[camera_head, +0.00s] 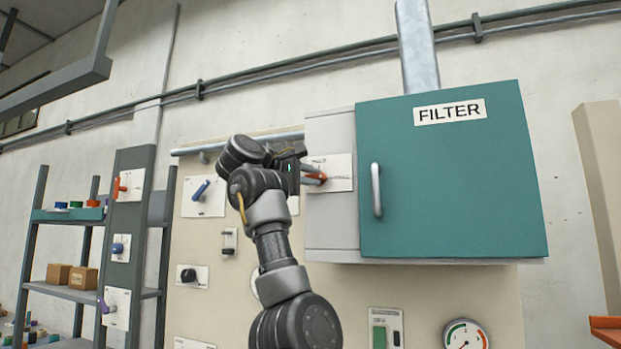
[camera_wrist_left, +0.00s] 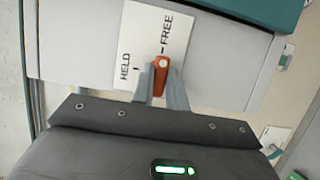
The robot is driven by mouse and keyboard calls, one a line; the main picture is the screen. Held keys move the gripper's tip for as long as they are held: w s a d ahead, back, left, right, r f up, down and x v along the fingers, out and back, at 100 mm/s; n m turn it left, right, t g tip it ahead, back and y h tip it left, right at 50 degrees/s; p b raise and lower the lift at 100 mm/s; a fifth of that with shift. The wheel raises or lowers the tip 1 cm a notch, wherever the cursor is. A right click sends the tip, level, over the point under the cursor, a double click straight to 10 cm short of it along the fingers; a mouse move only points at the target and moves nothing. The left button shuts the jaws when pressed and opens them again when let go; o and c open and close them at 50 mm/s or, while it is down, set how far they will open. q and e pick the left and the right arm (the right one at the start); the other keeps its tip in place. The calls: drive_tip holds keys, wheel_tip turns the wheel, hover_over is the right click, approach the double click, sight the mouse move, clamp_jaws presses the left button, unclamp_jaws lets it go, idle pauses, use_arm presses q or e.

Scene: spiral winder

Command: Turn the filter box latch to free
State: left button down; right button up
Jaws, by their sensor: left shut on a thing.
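The filter box (camera_head: 455,180) hangs on the wall, with a teal door and a pale grey left side. The latch (camera_head: 316,177) is a small orange-red lever on a white plate (camera_head: 341,172) on that grey side. In the left wrist view the plate (camera_wrist_left: 180,62) reads HELD and FREE, each with a short tick. The upper end of the latch (camera_wrist_left: 161,72) lies just below the FREE tick, apart from the HELD tick. My left gripper (camera_head: 307,173) is shut on the latch, one finger on each side, also in the left wrist view (camera_wrist_left: 160,92). My right gripper is out of view.
The door has a grey vertical handle (camera_head: 376,190). A beige panel (camera_head: 210,270) with several switches stands behind my left arm. A gauge (camera_head: 466,335) is below the box. A shelf rack (camera_head: 65,290) stands at the left. A grey duct (camera_head: 416,45) rises from the box.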

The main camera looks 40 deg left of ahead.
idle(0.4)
use_arm(q)
drive_tip(key=c, duration=1.4)
unclamp_jaws()
drive_tip(key=shift+s+f+b, duration=0.1)
drive_tip(key=shift+s+b, duration=0.2)
drive_tip(key=shift+s, duration=0.1)
drive_tip(key=s+b, duration=0.4)
drive_tip(key=s, duration=0.6)
drive_tip(key=shift+a, duration=0.35)
